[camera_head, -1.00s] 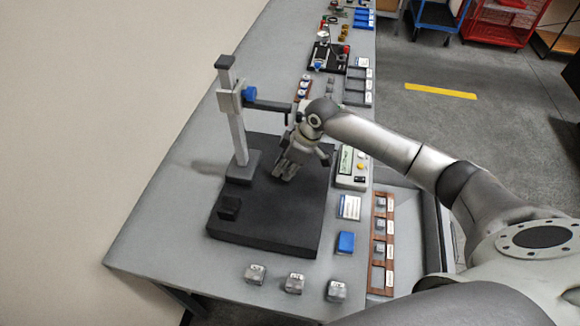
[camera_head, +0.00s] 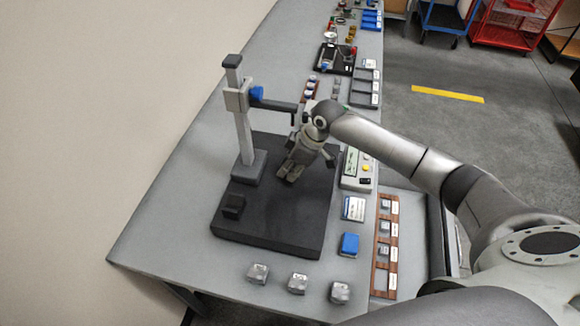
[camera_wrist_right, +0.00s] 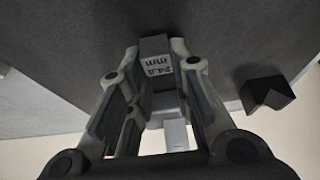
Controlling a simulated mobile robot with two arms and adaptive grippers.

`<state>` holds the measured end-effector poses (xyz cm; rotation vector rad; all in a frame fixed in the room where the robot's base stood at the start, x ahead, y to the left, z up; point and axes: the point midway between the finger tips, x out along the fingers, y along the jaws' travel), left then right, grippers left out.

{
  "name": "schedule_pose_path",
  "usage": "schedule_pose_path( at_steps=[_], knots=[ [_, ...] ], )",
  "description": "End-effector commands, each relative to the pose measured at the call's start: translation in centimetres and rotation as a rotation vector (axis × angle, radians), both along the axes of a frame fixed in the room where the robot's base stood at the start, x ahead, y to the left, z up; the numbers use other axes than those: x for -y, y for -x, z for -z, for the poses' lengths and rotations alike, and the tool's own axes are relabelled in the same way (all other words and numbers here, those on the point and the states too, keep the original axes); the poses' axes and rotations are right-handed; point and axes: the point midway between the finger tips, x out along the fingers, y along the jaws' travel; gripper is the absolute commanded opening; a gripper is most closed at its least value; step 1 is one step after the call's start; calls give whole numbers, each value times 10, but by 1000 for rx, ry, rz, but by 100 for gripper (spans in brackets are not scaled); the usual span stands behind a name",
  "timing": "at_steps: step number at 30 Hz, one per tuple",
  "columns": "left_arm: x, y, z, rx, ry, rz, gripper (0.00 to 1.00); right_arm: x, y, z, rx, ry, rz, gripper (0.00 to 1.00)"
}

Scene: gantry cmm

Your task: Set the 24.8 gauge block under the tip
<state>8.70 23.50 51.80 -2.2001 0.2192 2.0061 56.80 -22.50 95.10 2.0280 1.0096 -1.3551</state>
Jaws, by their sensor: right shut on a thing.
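The gauge block (camera_wrist_right: 157,62), a small grey block with "24.8 mm" printed on it, is between the fingers of my right gripper in the right wrist view. My right gripper (camera_head: 289,173) is shut on it, low over the black base plate (camera_head: 265,228) of the measuring stand. The wrist view cannot tell me whether the block touches the plate. The stand's column (camera_head: 243,130) carries a horizontal arm (camera_head: 276,104) with a blue knob. My left gripper is not in view.
A black V-shaped block (camera_head: 233,205) sits on the plate's left side and shows in the wrist view (camera_wrist_right: 266,92). A green display unit (camera_head: 352,170) and wooden rack (camera_head: 385,248) lie right.

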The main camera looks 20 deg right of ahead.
Motion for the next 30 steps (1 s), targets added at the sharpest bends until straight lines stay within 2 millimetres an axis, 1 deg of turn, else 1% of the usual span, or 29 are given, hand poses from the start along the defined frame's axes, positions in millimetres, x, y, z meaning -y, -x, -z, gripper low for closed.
schedule_pose_path(
  at_steps=[9, 10, 15, 16, 26, 29, 30],
  knots=[
    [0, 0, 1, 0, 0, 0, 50, 0, 0, 4, 1, -1, 0, 0],
    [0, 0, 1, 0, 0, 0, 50, 0, 0, 4, 1, -1, 0, 22],
    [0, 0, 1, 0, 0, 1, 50, 0, 0, 4, 1, -1, 0, 44],
    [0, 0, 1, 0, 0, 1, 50, 0, 0, 4, 1, -1, 0, 46],
    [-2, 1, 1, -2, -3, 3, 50, 1, 0, 2, 0, 0, 0, 46],
    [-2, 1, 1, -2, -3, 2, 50, 4, 2, -6, 2, -1, 2, 46],
    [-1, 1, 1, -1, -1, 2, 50, 6, 3, -12, 2, -1, 2, 46]
  ],
)
